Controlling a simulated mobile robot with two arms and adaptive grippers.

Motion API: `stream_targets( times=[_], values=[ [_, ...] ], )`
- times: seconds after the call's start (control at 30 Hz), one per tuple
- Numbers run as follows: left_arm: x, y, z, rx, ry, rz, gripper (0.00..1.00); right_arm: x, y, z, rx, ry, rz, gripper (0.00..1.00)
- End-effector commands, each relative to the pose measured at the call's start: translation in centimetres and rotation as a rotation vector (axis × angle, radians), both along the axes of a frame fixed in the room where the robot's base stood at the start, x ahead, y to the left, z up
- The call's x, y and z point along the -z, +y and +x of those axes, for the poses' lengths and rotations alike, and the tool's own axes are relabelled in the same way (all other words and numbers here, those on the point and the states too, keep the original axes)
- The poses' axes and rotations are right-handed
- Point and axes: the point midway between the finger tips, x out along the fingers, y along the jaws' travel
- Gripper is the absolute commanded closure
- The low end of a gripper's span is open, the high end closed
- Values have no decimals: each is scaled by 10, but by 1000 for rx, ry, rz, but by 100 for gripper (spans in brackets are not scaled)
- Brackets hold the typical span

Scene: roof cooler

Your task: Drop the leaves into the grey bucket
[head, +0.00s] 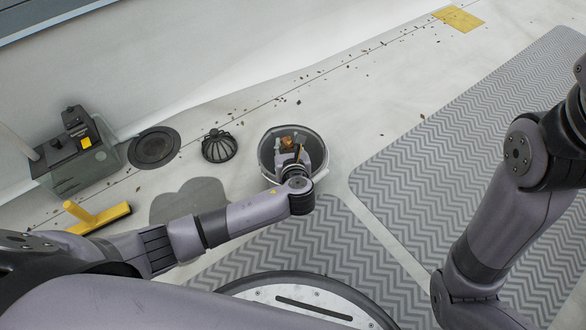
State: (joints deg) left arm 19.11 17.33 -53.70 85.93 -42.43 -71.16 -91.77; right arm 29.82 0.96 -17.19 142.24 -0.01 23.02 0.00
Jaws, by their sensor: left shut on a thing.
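The grey bucket (268,154) stands on the pale roof floor near the middle of the head view. My left gripper (289,146) is over the bucket's mouth, pointing down into it. It is shut on the leaves (288,141), a small brown clump that shows between its fingers. My wrist hides the near side of the bucket and much of its inside. I cannot tell how far the leaves are above the bucket's bottom. My right arm shows at the right, but its gripper is out of view.
A black dome strainer (219,146) and a round drain (154,147) lie left of the bucket. A grey-green box (77,166) and a yellow squeegee (99,217) are farther left. Loose leaf bits are scattered along the floor seam. Chevron mats (470,150) cover the right.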

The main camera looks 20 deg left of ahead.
Motion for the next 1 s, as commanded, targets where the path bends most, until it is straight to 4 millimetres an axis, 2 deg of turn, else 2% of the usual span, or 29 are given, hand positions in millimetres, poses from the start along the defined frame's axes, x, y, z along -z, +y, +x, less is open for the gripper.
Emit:
stream_targets(
  times=[0.2, 0.23, 0.57, 0.87, 1.0],
  values=[
    [-1, 0, 0, 0, -1, 0, 85, 0, 0, 0, 0, -1, 0, 60],
    [-1, 0, 0, 0, -1, 0, 67, 0, 0, 0, 0, -1, 0, 60],
    [0, 0, 0, -1, -1, 1, 46, 0, 0, 0, 0, 0, 0, 60],
    [0, 0, -1, 0, 0, 0, 46, 0, 0, -1, 0, -2, 0, 60],
    [-5, -5, -11, 1, 0, 0, 46, 0, 0, 0, 1, -2, 1, 60]
  ],
)
